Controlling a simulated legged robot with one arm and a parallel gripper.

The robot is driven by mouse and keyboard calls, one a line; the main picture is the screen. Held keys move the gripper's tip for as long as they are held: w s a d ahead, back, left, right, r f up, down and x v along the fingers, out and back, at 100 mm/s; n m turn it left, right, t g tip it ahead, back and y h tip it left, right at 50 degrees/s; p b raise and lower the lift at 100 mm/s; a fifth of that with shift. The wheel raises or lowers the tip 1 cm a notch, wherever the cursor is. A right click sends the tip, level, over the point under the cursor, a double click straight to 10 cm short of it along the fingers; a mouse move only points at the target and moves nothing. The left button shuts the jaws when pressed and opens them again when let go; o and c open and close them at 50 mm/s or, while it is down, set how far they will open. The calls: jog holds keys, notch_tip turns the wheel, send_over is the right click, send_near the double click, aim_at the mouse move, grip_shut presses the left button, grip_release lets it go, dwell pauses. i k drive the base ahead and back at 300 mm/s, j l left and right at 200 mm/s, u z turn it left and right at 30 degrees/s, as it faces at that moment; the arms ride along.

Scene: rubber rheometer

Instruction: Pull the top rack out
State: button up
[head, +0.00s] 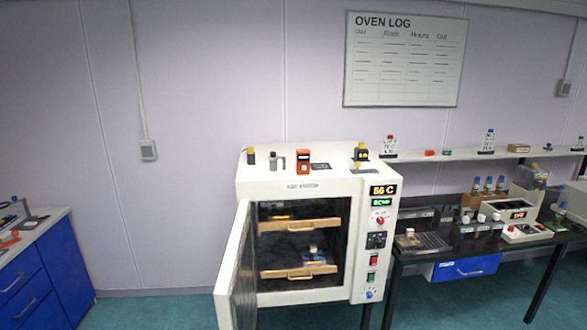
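A white oven (368,222) stands against the wall in the head view, with its door (234,270) swung open to the left. Inside are two light wooden racks with front handles. The top rack (325,226) sits in the upper part of the chamber, with a small orange item (279,217) on it at the left. The lower rack (325,270) sits near the bottom and carries a small blue and white item (313,250). Both racks appear to be inside the chamber. My gripper is not in view.
Small bottles and an orange-red device (303,161) stand on the oven top. A black bench (420,258) with instruments is close on the right, under a wall shelf (460,154). A blue cabinet (68,262) stands at left. Floor between cabinet and oven is clear.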

aim_at(306, 218)
jog(key=j+z, duration=0.15)
jog(key=j, duration=1)
jog(key=k+j+z, duration=0.15)
jog(key=j, duration=1)
jog(key=i+l+z, duration=0.3)
jog(key=i, duration=0.4)
jog(key=i+z, duration=0.3)
jog(key=i, duration=0.4)
